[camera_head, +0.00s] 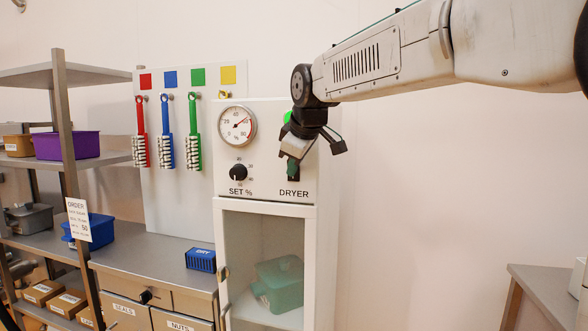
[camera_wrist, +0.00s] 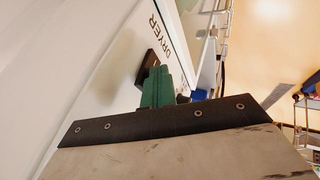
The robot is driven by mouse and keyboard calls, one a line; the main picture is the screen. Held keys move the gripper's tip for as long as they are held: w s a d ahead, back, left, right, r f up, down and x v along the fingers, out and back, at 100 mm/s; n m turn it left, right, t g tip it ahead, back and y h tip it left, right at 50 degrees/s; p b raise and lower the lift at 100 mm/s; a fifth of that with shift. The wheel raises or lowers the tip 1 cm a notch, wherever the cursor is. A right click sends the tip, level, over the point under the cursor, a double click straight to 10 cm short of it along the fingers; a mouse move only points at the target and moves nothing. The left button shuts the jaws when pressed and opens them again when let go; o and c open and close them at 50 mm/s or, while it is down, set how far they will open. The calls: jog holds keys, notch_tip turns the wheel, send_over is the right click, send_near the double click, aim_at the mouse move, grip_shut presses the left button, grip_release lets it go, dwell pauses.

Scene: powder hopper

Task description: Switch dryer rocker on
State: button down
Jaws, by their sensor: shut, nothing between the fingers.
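The white dryer cabinet (camera_head: 222,190) stands in the middle of the head view, with a panel marked DRYER. The black dryer rocker (camera_head: 293,175) sits just above that word, partly hidden by my gripper. In the wrist view the rocker (camera_wrist: 147,66) shows as a dark block beside the lettering. My gripper (camera_head: 291,168) is shut and empty, its green fingertips at the rocker. In the wrist view the green fingers (camera_wrist: 158,88) overlap the rocker's edge; I cannot tell whether they touch it. A green lamp (camera_head: 287,118) shows above, partly behind my gripper. The rocker's position is hidden.
Left of the rocker are a round gauge (camera_head: 237,126) and a black SET % knob (camera_head: 238,173). Below is a glazed door with a teal container (camera_head: 280,285) behind it. Brushes (camera_head: 193,140) hang at left. The wall to the right is clear.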

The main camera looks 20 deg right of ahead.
jog(key=s+a+r, duration=0.2)
jog(key=s+r, duration=0.4)
jog(key=s, duration=0.4)
jog(key=shift+s+a+r, duration=0.2)
jog(key=shift+s+a, duration=0.05)
jog(key=shift+a, duration=0.1)
jog(key=s+d+f+m+g, duration=0.3)
jog(key=s+f+m, duration=0.2)
jog(key=s+f, duration=0.8)
jog(key=s+d+f+m+g, duration=0.3)
jog(key=s+d+f+m, duration=0.1)
jog(key=s+f, duration=1)
jog(key=shift+s+d+m, duration=0.2)
jog(key=shift+s+m, duration=0.4)
jog(key=shift+s, duration=0.35)
